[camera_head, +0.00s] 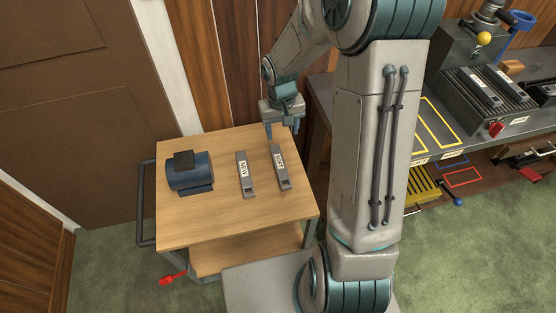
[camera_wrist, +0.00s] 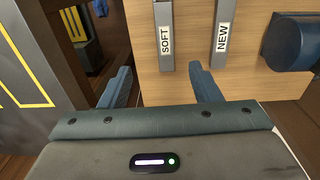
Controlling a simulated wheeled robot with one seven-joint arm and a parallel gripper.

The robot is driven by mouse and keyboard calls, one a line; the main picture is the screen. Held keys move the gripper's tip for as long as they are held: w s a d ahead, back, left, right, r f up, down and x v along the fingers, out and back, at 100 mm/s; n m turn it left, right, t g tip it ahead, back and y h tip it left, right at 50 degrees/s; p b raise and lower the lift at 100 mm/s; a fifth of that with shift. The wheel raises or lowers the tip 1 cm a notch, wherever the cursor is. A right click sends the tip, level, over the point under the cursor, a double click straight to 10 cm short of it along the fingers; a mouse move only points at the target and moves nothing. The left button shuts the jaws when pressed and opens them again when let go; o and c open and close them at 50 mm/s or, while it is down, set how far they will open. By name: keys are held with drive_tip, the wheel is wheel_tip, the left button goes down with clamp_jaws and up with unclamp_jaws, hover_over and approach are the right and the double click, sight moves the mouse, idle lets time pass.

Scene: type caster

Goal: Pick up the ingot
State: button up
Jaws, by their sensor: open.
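Two grey bar-shaped ingots with white labels lie on the wooden cart top (camera_head: 215,215). The left one, labelled NEW (camera_head: 245,187), lies near the middle; the other (camera_head: 283,179), whose label reads SOFT in the wrist view (camera_wrist: 166,57), lies near the right edge. The NEW ingot also shows in the wrist view (camera_wrist: 219,58). My gripper (camera_head: 282,132) is open and empty above the cart's far right edge, just behind the SOFT ingot. In the wrist view its blue fingers (camera_wrist: 160,80) point toward the SOFT ingot, apart from it.
A blue motor-like cylinder (camera_head: 190,172) sits at the cart's left. A workbench (camera_head: 440,152) with yellow-outlined areas and a dark machine (camera_head: 487,92) stands to the right. A red-handled item (camera_head: 173,278) is low at the cart's front left. The cart's front top is clear.

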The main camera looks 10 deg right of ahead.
wheel_tip(320, 180, down, 4)
drive_tip(key=w, duration=0.2)
hover_over(279, 163)
wheel_tip(279, 163, down, 8)
drive_tip(key=shift+f+b, duration=0.1)
drive_tip(key=shift+b, duration=0.25)
drive_tip(key=shift+f, duration=2.65)
clamp_jaws()
drive_tip(key=shift+r, duration=0.1)
